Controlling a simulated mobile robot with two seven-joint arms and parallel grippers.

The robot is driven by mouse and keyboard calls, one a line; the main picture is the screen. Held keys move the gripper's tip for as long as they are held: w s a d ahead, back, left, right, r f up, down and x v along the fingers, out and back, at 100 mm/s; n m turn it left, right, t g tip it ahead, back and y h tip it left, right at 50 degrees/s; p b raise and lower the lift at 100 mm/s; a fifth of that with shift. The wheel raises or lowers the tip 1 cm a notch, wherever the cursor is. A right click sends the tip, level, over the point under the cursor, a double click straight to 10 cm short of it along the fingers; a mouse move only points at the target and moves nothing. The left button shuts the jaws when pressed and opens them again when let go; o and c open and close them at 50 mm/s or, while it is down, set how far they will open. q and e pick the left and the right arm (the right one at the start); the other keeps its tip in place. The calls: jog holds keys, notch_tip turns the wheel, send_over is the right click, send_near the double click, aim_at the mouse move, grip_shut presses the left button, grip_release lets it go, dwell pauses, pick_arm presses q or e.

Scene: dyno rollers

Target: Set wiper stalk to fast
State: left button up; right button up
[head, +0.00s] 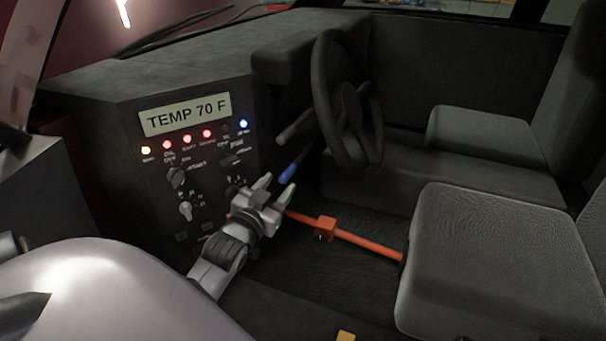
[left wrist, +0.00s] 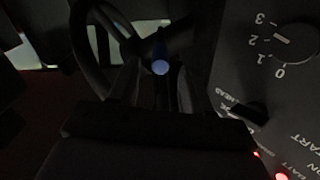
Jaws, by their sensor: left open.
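A stalk with a blue tip (head: 290,170) sticks out beside the steering wheel column, toward the dash. A plain grey stalk (head: 294,127) sits above it. I cannot read a wiper label on either one. My left gripper (head: 277,186) is open and empty just below and in front of the blue tip. In the left wrist view the blue tip (left wrist: 160,67) shows between the two dark fingers, beyond them. I cannot tell whether it touches a finger. My right gripper is out of view.
The dash panel (head: 150,183) with lit lamps and knobs stands left of the gripper. The steering wheel (head: 348,105) is behind the stalks. An orange bar (head: 370,244) runs low to the front seat (head: 490,255). A numbered knob (left wrist: 290,42) is at right in the wrist view.

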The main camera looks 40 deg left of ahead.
aim_at(291, 169)
pick_arm(q)
jog(key=shift+x, duration=3.6)
jog(key=shift+b, duration=0.3)
grip_shut()
